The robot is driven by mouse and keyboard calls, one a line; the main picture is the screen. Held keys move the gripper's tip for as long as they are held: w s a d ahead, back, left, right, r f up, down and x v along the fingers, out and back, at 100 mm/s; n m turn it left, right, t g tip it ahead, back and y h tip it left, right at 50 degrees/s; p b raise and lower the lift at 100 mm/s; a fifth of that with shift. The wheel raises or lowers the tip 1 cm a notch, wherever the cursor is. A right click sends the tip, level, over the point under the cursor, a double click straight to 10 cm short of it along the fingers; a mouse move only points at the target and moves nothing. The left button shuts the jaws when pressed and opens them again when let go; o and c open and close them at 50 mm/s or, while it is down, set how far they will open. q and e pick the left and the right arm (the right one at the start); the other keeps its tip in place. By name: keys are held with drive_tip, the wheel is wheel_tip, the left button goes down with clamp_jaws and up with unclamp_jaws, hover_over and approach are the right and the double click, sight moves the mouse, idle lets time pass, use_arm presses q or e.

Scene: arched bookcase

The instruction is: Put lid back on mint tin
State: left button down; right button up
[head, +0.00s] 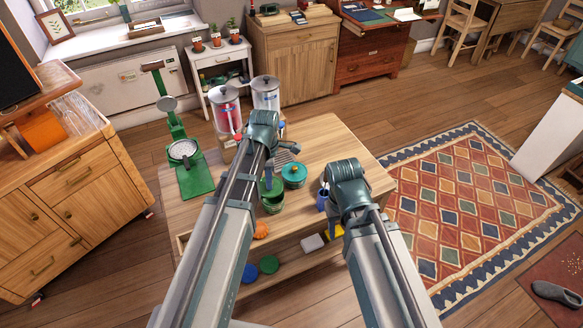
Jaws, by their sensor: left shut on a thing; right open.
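A green tin (272,204) stands on the wooden table, below my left wrist. A teal tin with a lid and knob (294,175) stands just right of it. My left gripper (268,182) is shut on a green thing at the green tin's mouth; the wrist and forearm partly cover it. I cannot tell whether that thing is a lid or touches the rim. My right gripper (343,200) is open near the table's right front edge, its fingertips mostly hidden by its wrist. A small blue object (322,199) shows beside it.
On the table (335,140) are a green scale (190,170) and two clear canisters, one with red contents (228,112). The table's back right is clear.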

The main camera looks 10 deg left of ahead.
use_arm(q)
drive_tip(key=shift+w+d+r, duration=0.1)
drive_tip(key=shift+d+r, duration=0.1)
drive_tip(key=shift+d, duration=0.05)
drive_tip(key=shift+r+p, duration=0.3)
drive_tip(key=shift+p, duration=0.2)
wheel_tip(320, 180, up, 2)
drive_tip(key=shift+r+m+p, duration=0.1)
drive_tip(key=shift+m+p, duration=0.3)
drive_tip(key=shift+p, duration=0.65)
drive_tip(key=shift+f, duration=0.2)
drive_tip(key=shift+f+b, duration=0.1)
drive_tip(key=shift+b, duration=0.2)
wheel_tip(320, 180, down, 6)
drive_tip(key=b, duration=0.6)
drive_tip(key=shift+f, duration=0.2)
idle(0.3)
